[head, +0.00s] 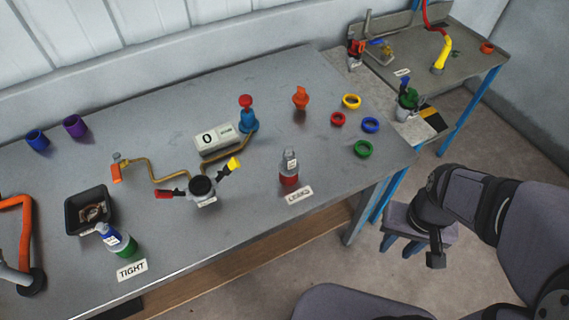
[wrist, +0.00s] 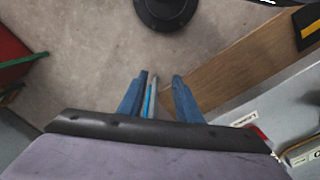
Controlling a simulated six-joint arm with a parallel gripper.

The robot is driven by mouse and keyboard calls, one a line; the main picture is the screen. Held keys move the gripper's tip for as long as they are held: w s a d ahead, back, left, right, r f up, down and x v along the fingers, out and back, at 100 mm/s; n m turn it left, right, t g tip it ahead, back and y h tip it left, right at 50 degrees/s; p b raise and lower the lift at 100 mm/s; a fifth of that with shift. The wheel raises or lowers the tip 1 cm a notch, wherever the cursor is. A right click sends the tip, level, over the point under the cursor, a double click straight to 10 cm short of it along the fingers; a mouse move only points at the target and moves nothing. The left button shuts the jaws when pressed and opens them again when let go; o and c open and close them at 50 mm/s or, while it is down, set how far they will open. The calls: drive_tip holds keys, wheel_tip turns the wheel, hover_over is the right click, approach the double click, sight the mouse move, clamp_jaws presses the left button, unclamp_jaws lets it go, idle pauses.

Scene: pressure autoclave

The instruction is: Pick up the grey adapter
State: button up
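My gripper (head: 407,243) hangs off the table's right front side, above the floor. In the wrist view its two blue fingers (wrist: 155,85) are apart with nothing between them, only floor and a thin blue strip beyond. I cannot pick out a grey adapter with certainty. A black tray (head: 72,221) at the table's left holds a small object whose shape and colour are unclear. An orange fitting (head: 300,97) stands near the back right. No adapter shows in the wrist view.
The grey table (head: 250,235) carries a valve (head: 203,188) with bent pipes, a display box (head: 216,140), a green-based bottle (head: 121,243) by TIGHT, a red-based bottle (head: 289,170) by another label, and several coloured rings (head: 363,149). A second bench (head: 480,58) stands behind right. Wooden shelf (wrist: 250,72) below.

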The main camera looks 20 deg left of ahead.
idle(0.4)
drive_tip(key=o, duration=0.3)
